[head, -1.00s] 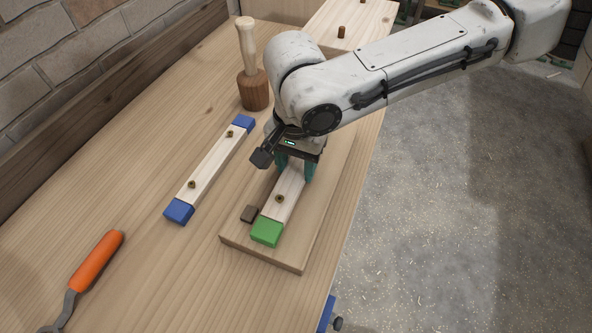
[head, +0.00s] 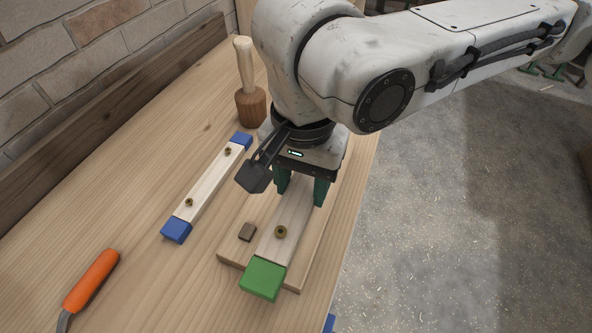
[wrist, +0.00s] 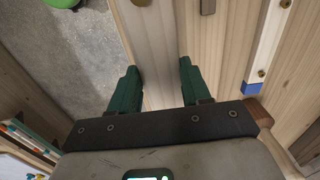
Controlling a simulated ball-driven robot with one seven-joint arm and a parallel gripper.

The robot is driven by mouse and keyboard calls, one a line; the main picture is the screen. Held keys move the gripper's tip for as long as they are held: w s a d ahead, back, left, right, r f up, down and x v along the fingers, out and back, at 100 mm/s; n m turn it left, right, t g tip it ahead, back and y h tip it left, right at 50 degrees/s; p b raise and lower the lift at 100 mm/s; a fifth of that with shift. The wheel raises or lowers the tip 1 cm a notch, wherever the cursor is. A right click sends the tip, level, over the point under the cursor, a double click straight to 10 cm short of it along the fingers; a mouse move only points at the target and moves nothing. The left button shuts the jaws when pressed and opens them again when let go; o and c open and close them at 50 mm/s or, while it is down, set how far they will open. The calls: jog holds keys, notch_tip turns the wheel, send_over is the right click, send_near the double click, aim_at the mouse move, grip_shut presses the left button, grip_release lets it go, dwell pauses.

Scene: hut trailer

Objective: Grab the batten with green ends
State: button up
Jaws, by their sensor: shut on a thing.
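The batten with green ends (head: 275,244) is pale wood with a brass insert and a green near end; its far end is hidden under my arm. My gripper (head: 300,196) is shut on it, one green finger on each side. The batten is held above a wooden board (head: 230,258), with its green end reaching out over the board's front edge. In the wrist view the batten (wrist: 155,50) runs between the two fingers of my gripper (wrist: 159,68).
A batten with blue ends (head: 207,190) lies to the left, with a mallet (head: 250,105) behind it. A small dark block (head: 247,232) sits on the board. An orange-handled tool (head: 92,280) lies front left. A brick wall (head: 40,60) bounds the left; open floor lies right.

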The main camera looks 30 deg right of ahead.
jog(key=shift+s+a+r+b, duration=0.15)
jog(key=shift+s+a, duration=0.05)
jog(key=shift+s, duration=0.25)
jog(key=shift+s+a+r+b, duration=0.1)
jog(key=shift+s+a+b, duration=0.05)
jog(key=shift+s, duration=0.25)
jog(key=shift+w+f+b, duration=0.1)
jog(key=shift+f+b, duration=0.05)
jog(key=shift+b, duration=0.7)
jog(key=b, duration=0.2)
jog(key=shift+b, duration=0.4)
